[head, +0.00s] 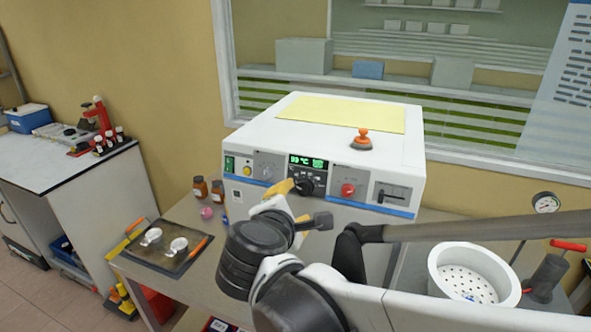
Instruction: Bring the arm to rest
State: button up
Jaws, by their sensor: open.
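My gripper (298,203) is in front of the white machine (270,140), near its front panel. Its yellow-tipped fingers are apart and nothing shows between them. One fingertip lies close to the black knob (305,186) below the green display, which reads about 99 °C; I cannot tell whether they touch. My arm reaches in from the lower right and hides the lower part of the machine's front.
A dark tray (172,268) with two white cups lies on the bench at left, with brown bottles (201,188) behind it. A white perforated pot (474,270) stands at right. An orange-topped piece (362,139) sits on the machine. A side counter (60,160) holds vials.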

jog(key=s+d+f+m+g+b, duration=0.2)
jog(key=s+d+f+m, duration=0.3)
jog(key=d, duration=0.3)
jog(key=s+d+f+m+g+b, duration=0.25)
jog(key=d+f+m, duration=0.25)
jog(key=d+m, duration=0.3)
jog(key=s+d+f+m+g+y+b, duration=0.1)
jog(key=s+d+f+m+y+b, duration=0.1)
jog(key=s+d+f+m, duration=0.2)
jog(key=s+f+m, duration=0.2)
jog(key=s+m, duration=0.2)
jog(key=shift+s+m+g+y, duration=0.3)
jog(key=shift+s+m+g, duration=0.05)
jog(key=shift+s+m, duration=0.05)
jog(key=shift+d, duration=0.1)
jog(key=shift+c, duration=0.5)
